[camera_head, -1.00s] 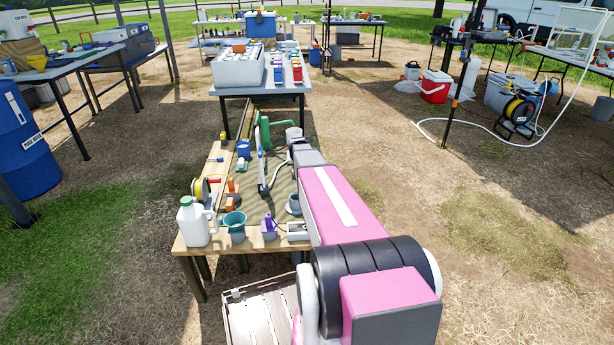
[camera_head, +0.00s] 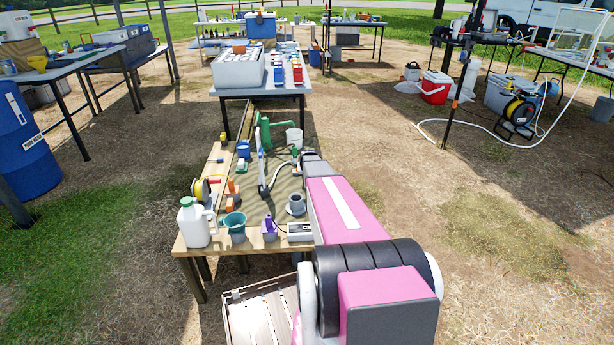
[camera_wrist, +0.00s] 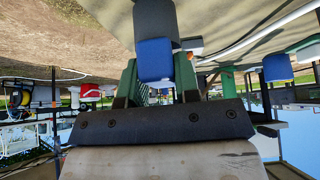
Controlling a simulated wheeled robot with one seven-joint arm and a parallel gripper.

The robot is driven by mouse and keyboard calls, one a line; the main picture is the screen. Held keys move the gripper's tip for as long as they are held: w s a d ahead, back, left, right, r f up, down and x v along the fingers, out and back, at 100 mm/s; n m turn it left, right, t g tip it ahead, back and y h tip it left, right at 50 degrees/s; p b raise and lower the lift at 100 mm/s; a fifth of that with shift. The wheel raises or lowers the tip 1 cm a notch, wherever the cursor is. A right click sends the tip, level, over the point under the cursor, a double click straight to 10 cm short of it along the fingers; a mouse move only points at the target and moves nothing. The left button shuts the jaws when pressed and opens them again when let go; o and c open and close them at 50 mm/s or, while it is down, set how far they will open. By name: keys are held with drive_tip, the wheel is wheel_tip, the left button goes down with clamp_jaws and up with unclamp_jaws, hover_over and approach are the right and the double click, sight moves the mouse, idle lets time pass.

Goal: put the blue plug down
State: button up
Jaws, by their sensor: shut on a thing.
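The blue plug (camera_wrist: 155,58) is between the green fingers of my gripper (camera_wrist: 156,80) in the wrist view. My gripper is shut on it. A dark grey cylindrical part (camera_wrist: 156,20) lies in line with the plug, against its outer end; I cannot tell whether it belongs to the plug. In the head view my pink arm reaches over the right side of the near wooden table (camera_head: 205,238), and it hides most of my gripper and the plug. Whether the plug touches anything below is not clear.
A green pump-like item (camera_head: 264,130) stands at the back. Some mat between them is bare.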

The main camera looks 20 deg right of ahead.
drive_tip(key=shift+f, duration=0.6)
drive_tip(key=o, duration=0.9)
drive_tip(key=shift+c, duration=0.2)
drive_tip(key=shift+r, duration=0.15)
drive_tip(key=shift+r, duration=0.25)
drive_tip(key=v, duration=1.2)
drive_tip(key=s+a+n+g+y, duration=0.1)
drive_tip(key=s+a+g, duration=0.2)
drive_tip(key=s+a, duration=0.7)
drive_tip(key=s+a+f+n+g, duration=0.1)
drive_tip(key=s+a+n+g, duration=0.1)
drive_tip(key=s+a, duration=0.9)
drive_tip(key=s+g, duration=0.1)
drive_tip(key=s, duration=0.5)
drive_tip(key=shift+s+a+f+y, duration=0.15)
drive_tip(key=shift+a+f+y, duration=0.1)
drive_tip(key=shift+f+y, duration=0.15)
